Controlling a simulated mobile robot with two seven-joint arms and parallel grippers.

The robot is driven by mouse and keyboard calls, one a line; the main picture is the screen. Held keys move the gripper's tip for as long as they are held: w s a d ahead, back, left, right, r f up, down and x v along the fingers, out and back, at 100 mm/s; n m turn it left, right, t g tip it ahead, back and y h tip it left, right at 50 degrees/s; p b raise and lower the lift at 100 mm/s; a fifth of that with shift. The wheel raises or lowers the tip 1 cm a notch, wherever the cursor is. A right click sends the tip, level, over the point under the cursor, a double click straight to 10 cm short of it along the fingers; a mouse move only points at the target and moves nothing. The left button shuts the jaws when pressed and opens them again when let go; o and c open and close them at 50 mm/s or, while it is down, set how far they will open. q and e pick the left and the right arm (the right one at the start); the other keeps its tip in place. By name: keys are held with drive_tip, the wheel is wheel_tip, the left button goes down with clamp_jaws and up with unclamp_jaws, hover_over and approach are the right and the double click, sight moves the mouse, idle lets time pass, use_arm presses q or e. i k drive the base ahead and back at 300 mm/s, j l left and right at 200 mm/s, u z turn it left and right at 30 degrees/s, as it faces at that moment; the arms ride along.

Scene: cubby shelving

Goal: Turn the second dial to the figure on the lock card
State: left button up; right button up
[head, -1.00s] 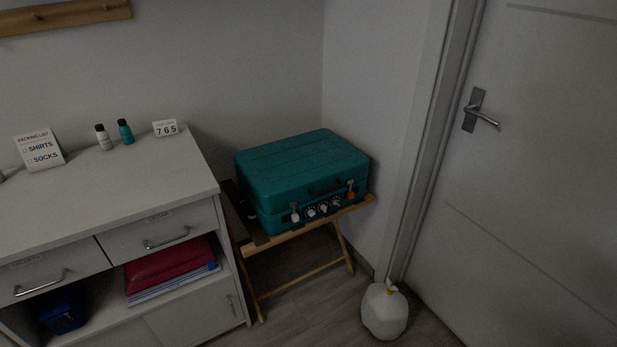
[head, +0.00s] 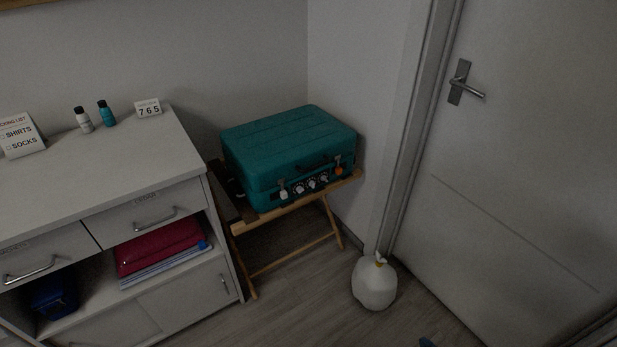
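A closed teal suitcase (head: 290,150) lies on a wooden folding rack (head: 290,213) in the corner. Neither of my grippers is in view.
A white dresser (head: 90,180) with drawers stands left of the rack. Two small bottles (head: 106,113) and a packing list card (head: 20,135) are on it. A tied white bag (head: 374,284) sits on the floor by the closed door (head: 520,150). Floor before the rack is clear.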

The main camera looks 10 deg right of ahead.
sight(268, 199)
drive_tip(key=i+l, duration=0.1)
drive_tip(key=i, duration=0.8)
